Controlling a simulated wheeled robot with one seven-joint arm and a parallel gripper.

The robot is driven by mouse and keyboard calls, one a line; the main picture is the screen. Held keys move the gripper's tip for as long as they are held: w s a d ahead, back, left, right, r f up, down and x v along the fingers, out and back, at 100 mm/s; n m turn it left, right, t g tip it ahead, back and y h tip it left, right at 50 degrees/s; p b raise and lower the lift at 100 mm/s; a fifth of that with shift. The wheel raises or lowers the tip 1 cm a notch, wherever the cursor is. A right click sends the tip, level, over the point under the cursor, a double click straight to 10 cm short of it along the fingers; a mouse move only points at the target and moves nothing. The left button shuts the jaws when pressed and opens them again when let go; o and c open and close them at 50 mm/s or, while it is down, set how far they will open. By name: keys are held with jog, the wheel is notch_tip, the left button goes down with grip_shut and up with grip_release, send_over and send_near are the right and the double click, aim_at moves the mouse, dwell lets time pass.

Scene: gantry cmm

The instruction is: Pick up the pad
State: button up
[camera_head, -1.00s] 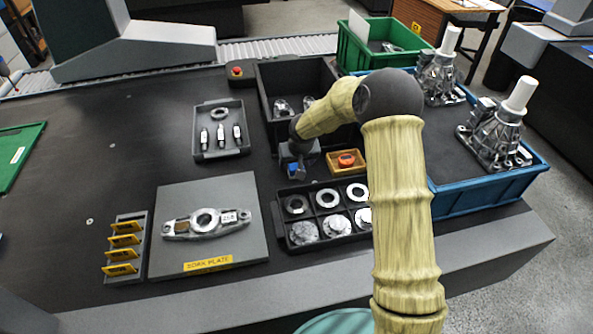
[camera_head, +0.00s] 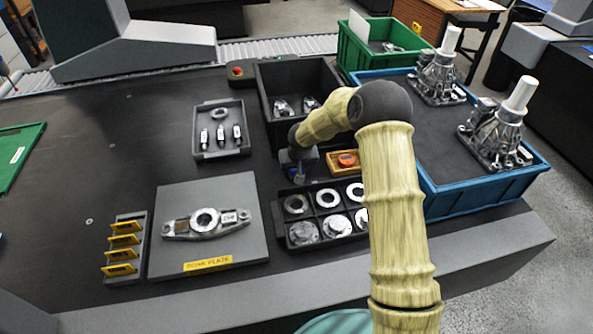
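No thing in view is plainly marked as the pad. The likeliest match is a small round orange-red piece (camera_head: 347,160) in a shallow wooden tray (camera_head: 333,168), right of my gripper. My gripper (camera_head: 298,176) hangs low over the table, between the dark bin and the compartment tray, just left of the wooden tray. A small blue patch shows at its end. It is too small and too much hidden by its own wrist to tell whether its fingers are open or hold anything.
A black compartment tray (camera_head: 313,221) with metal rings and flanges lies in front of my gripper, a dark bin (camera_head: 262,100) behind it. The grey plate (camera_head: 180,262) bears a metal part. A blue crate (camera_head: 467,200) holds castings at right. The table's left middle is clear.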

jog(key=c, duration=0.3)
notch_tip(320, 180, up, 10)
jog(key=shift+r+p, duration=0.1)
jog(key=shift+p, duration=0.5)
